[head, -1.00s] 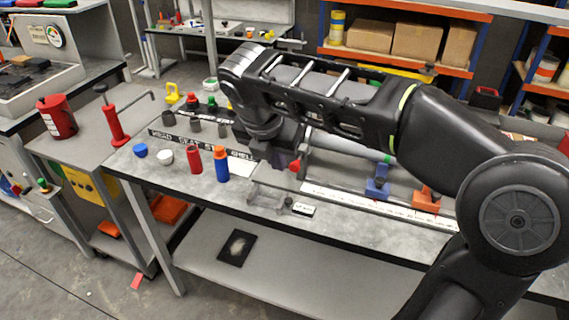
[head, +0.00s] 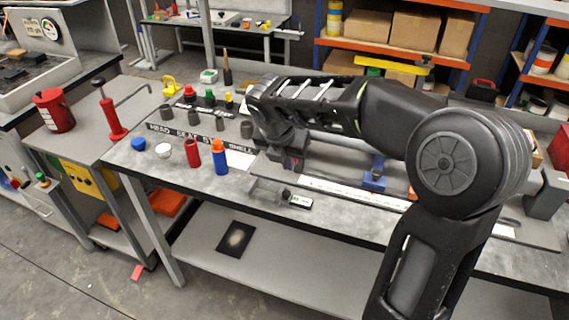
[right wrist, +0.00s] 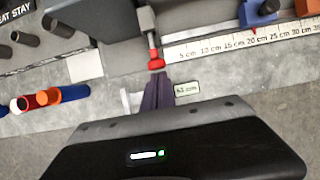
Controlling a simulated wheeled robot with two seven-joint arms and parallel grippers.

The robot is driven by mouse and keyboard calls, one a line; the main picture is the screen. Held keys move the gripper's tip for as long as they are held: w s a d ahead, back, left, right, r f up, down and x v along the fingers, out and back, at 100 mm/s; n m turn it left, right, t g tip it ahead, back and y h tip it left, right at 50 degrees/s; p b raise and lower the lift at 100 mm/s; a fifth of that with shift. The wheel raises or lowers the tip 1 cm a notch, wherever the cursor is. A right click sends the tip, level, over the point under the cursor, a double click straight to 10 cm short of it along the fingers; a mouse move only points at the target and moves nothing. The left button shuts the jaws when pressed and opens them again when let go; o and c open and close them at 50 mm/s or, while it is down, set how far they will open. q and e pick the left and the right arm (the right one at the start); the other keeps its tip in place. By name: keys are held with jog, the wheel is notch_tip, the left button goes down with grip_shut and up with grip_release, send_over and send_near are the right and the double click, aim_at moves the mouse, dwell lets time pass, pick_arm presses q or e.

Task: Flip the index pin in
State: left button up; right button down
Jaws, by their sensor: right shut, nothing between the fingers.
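A red-tipped pin on a grey rod (right wrist: 156,60) shows in the right wrist view, at the left end of the ruled strip (right wrist: 215,42). I take it for the index pin. My right gripper (right wrist: 158,78) is shut and empty, its fingertips just below the red tip in that view. I cannot tell whether they touch it. In the head view, my right gripper (head: 291,163) is low over the left end of the rail fixture, and the pin is mostly hidden there. My left gripper is not in view.
A small "63 cm" label (right wrist: 187,89) lies beside the fingers. A blue block (head: 375,180) stands farther along the strip. A red bottle (head: 192,153) and a blue bottle with an orange cap (head: 220,158) stand to the left. Grey cups stand behind them.

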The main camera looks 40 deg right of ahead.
jog(key=shift+w+d+r+p, duration=0.1)
jog(key=shift+w+d+p, duration=0.55)
jog(key=shift+d, duration=0.25)
